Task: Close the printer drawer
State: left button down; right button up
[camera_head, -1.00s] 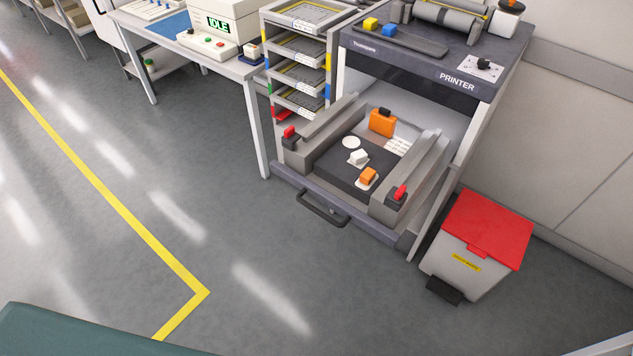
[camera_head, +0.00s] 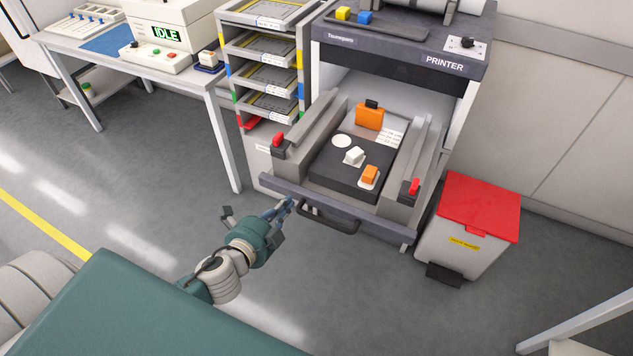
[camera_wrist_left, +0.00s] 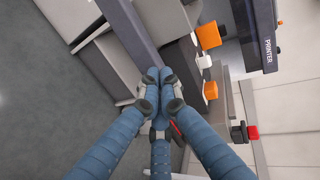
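The printer (camera_head: 400,52) has its drawer pulled out at the front. The drawer has a dark front panel (camera_head: 375,222) with a black bar handle (camera_head: 330,221). Inside its frame are a dark bed (camera_head: 325,180), an orange block (camera_head: 369,115) and several small parts. My left gripper (camera_head: 288,206) points at the front panel, just left of the handle. In the left wrist view its blue fingers (camera_wrist_left: 158,76) have their tips together by the panel (camera_wrist_left: 130,28), with nothing visible between them. Whether they touch the panel, I cannot tell. My right gripper is out of view.
A red-lidded bin (camera_head: 478,205) stands right of the drawer. A tray rack (camera_head: 262,60) and a table (camera_head: 105,60) with an IDLE machine (camera_head: 170,30) are to the left. The grey floor before the drawer is clear.

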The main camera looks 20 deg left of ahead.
aim_at(312, 177)
pick_arm(q)
jog(key=shift+m+h, duration=0.3)
jog(key=shift+m, duration=0.1)
jog(key=x, duration=0.3)
jog(key=r+x, duration=0.1)
jog(key=x, duration=0.2)
jog(key=p+x, duration=0.1)
jog(key=x, duration=0.2)
jog(key=shift+w+d+r, duration=0.15)
jog(key=shift+w+d, duration=0.25)
jog(key=shift+w, duration=0.35)
